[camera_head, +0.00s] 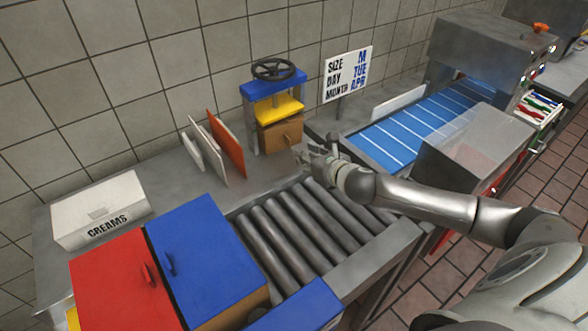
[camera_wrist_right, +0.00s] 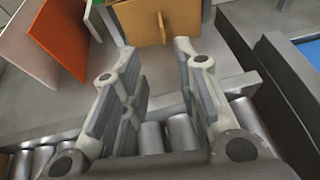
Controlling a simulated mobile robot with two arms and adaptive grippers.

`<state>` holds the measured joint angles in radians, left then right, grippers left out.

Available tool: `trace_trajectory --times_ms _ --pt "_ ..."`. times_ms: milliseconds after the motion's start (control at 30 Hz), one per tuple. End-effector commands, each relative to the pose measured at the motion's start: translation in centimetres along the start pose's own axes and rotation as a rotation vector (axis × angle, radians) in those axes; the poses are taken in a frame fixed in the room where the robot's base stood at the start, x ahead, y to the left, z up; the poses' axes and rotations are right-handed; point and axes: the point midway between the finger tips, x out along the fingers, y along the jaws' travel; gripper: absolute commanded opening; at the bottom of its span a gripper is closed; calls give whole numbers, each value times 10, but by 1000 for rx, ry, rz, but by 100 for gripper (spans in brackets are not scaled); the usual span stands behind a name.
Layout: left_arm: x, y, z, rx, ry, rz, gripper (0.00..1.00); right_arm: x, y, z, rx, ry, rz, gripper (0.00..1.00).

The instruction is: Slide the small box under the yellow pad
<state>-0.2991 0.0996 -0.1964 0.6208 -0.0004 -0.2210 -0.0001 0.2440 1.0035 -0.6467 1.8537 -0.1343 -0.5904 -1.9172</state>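The small brown box (camera_head: 279,133) stands in the blue-framed press with a handwheel, below the yellow pad (camera_head: 279,109). It also shows at the top of the right wrist view (camera_wrist_right: 150,20), with an upright wooden tab (camera_wrist_right: 162,26) on its near face. My right gripper (camera_head: 312,153) is at the far end of the rollers, just in front and to the right of the box. In the right wrist view its fingers (camera_wrist_right: 152,60) are spread apart with nothing between them, pointing at the box and short of it. My left gripper is not in view.
Orange and white boards (camera_head: 226,145) stand upright left of the press. Metal rollers (camera_head: 300,235) lie in front. A sign (camera_head: 346,74) and a blue conveyor (camera_head: 420,122) are to the right. Red (camera_head: 115,275) and blue (camera_head: 205,250) lidded bins and a CREAMS box (camera_head: 100,210) are at left.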

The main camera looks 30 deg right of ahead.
Motion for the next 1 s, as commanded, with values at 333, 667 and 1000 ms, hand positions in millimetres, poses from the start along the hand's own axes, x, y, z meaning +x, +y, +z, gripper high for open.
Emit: trace_trajectory --times_ms 333,667,1000 --pt "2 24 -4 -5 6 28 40 -1 -6 1 1 1 1 29" --pt "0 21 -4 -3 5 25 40 15 -6 2 5 0 0 29" --pt "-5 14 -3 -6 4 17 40 67 -6 2 4 1 -1 29"
